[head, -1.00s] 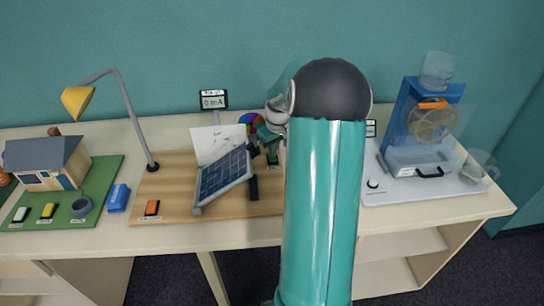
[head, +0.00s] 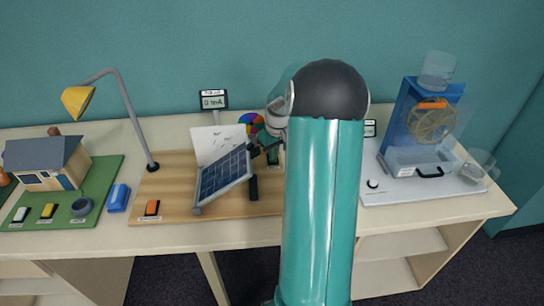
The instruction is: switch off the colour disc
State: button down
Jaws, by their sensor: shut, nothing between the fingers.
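The colour disc (head: 251,124) stands at the back of the wooden board, a small wheel of coloured segments, partly hidden by my arm. My gripper (head: 257,151) shows small and dark just below the disc, beside the top right corner of the solar panel (head: 222,178). Its fingers are shut with nothing visible between them. A small orange switch (head: 152,208) sits at the board's front left with a label too small to read. My arm hides the right part of the board.
A meter (head: 213,100) reading 0 mA stands behind the panel. A house model (head: 47,163) is at left, a water-wheel model (head: 432,120) at right. The table front has free room.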

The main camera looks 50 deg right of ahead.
jog(key=shift+f, duration=0.1)
jog(key=shift+r, duration=3.55)
